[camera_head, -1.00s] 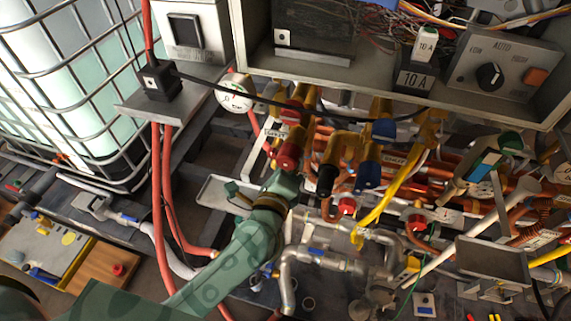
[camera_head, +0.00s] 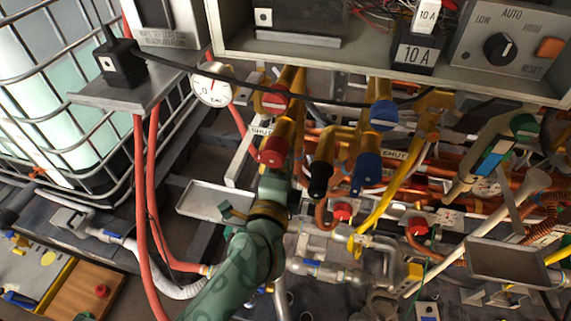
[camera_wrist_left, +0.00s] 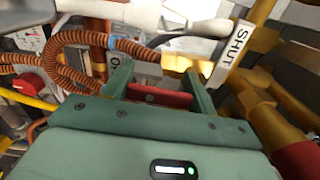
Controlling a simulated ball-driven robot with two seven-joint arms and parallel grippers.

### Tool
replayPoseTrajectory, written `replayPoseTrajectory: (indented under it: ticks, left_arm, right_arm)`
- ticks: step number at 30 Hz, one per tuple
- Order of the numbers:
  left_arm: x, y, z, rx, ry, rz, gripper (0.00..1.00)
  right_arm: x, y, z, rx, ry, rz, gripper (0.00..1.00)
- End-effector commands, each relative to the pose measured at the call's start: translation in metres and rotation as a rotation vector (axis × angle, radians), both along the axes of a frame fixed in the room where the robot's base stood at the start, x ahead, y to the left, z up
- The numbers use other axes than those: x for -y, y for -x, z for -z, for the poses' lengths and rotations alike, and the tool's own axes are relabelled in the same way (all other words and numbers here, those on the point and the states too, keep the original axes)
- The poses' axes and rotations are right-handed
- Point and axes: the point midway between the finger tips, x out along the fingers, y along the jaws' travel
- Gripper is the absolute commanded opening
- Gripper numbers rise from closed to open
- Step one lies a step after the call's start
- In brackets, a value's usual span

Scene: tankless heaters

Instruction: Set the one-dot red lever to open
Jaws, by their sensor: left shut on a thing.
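A red lever (camera_head: 273,152) sits on the yellow valve pipework left of centre in the head view, with another red part (camera_head: 275,98) above it. My left gripper (camera_head: 275,180) reaches up from below to the lower red lever; its fingertips are hard to make out there. In the left wrist view, the two green fingers (camera_wrist_left: 160,85) are shut on a red lever (camera_wrist_left: 165,98), which shows a small round mark. A SHUT label (camera_wrist_left: 230,53) stands to its right, and a partly hidden label starting with O (camera_wrist_left: 113,62) to its left. My right gripper is not in view.
A black-ended lever (camera_head: 319,180) and a blue-ended lever (camera_head: 366,172) hang close to the right. A pressure gauge (camera_head: 213,84) is at upper left. A grey electrical box (camera_head: 400,75) overhangs the pipes. Another red end (camera_wrist_left: 300,158) is at right in the wrist view.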

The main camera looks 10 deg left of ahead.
Motion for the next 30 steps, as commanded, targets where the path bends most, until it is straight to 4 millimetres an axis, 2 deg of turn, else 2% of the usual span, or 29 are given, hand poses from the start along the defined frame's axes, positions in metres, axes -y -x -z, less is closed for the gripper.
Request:
replayPoseTrajectory:
  ticks: [7,8,9,10,20,30]
  left_arm:
    - [0.0,0.001,0.003,-0.008,0.001,0.0,0.16]
    - [0.0,0.001,0.003,-0.008,0.001,0.0,0.63]
    - [0.0,0.001,0.003,-0.007,0.0,0.0,0.74]
    - [0.0,0.001,0.003,-0.007,0.0,0.0,0.79]
    - [0.0,0.005,0.002,-0.004,0.0,0.0,0.79]
    - [-0.002,0.062,0.004,-0.007,0.0,0.001,0.79]
  right_arm:
    - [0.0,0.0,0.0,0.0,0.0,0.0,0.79]
    - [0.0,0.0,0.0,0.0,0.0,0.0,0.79]
    - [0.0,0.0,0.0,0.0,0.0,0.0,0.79]
    - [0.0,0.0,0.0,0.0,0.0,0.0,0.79]
    - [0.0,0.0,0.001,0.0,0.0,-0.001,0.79]
    - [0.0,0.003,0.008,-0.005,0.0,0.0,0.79]
